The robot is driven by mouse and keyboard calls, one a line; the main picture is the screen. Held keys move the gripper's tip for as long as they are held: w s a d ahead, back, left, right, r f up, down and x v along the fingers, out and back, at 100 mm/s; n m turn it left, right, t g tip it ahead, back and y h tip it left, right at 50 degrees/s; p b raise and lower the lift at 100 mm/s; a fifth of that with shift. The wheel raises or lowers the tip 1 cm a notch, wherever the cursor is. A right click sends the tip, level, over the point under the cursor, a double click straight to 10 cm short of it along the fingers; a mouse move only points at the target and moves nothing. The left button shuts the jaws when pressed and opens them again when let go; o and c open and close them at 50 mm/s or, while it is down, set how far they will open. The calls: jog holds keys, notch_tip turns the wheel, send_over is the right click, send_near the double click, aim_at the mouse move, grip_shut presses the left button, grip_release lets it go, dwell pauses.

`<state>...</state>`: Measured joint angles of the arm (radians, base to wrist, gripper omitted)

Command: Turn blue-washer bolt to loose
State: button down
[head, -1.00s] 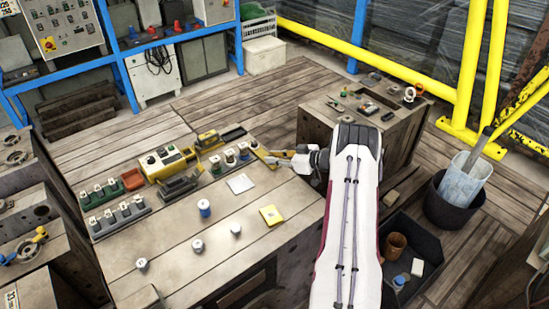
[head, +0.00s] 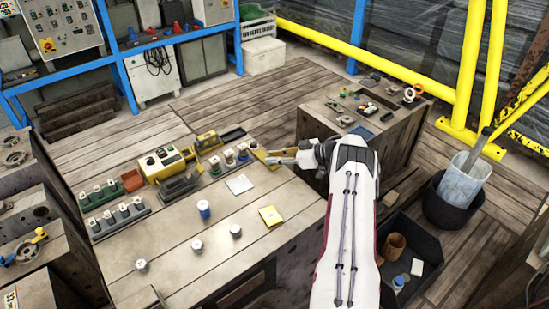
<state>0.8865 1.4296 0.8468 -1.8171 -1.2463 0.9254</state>
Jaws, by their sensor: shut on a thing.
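A dark rack (head: 234,165) with a short row of bolts stands at the back right of the bench, each bolt with a pale top and a coloured washer. The blue-washer bolt (head: 243,151) appears to stand upright near the right end of the row. My gripper (head: 274,156) is just right of the row, low over the bench by a flat yellow piece (head: 259,155). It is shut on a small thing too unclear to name. A gap shows between the gripper and the blue-washer bolt. The bolt's turn position is too small to read.
A yellow control box (head: 166,163) and an orange-red bin (head: 132,180) stand left of the rack. A white card (head: 239,184), a yellow pad (head: 271,215) and several small cylinders lie or stand in front.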

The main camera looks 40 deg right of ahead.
jog(key=shift+f, duration=0.1)
dwell(0.4)
jog(key=c, duration=1.8)
grip_release()
jog(key=shift+c, duration=0.2)
jog(key=v, duration=1.2)
jog(key=shift+w+d, duration=0.1)
